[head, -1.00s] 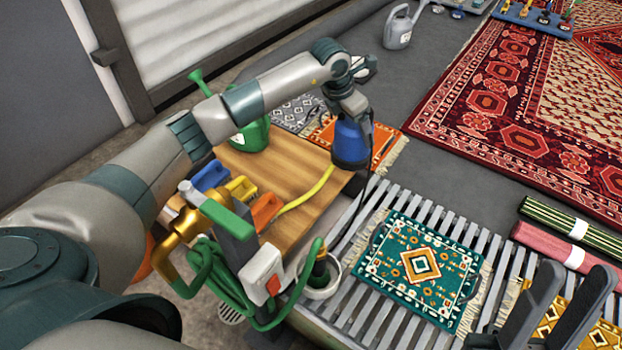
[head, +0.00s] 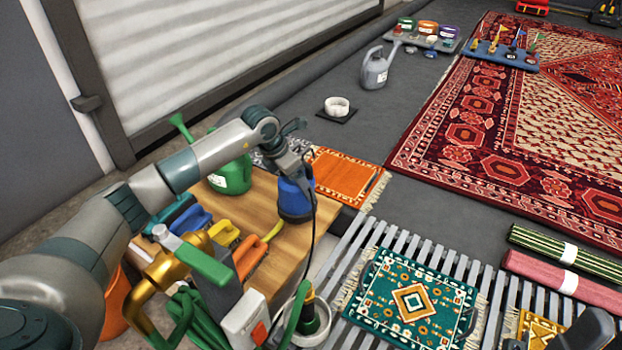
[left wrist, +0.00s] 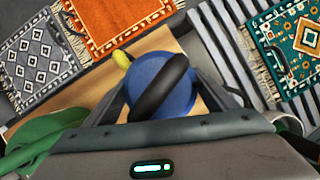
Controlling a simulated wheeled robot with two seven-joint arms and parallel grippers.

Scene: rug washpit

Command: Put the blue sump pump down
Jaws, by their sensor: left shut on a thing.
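The blue sump pump (head: 296,197) hangs upright under my left gripper (head: 298,172), which is shut on its top. A black cord runs down from it. The pump is over the right part of the wooden bench top (head: 262,190); whether its base touches the wood I cannot tell. In the left wrist view the pump (left wrist: 160,83) with its dark handle sits between my fingers, with wood around it. My right gripper (head: 548,335) is at the bottom right edge, partly cut off, its dark fingers apart with nothing seen between them.
Several brushes (head: 225,232), a brass fitting and a green hose (head: 185,318) crowd the bench's near left. A slatted rack (head: 345,258) with a teal rug (head: 412,300) is to the right. An orange rug (head: 342,177) lies beyond.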

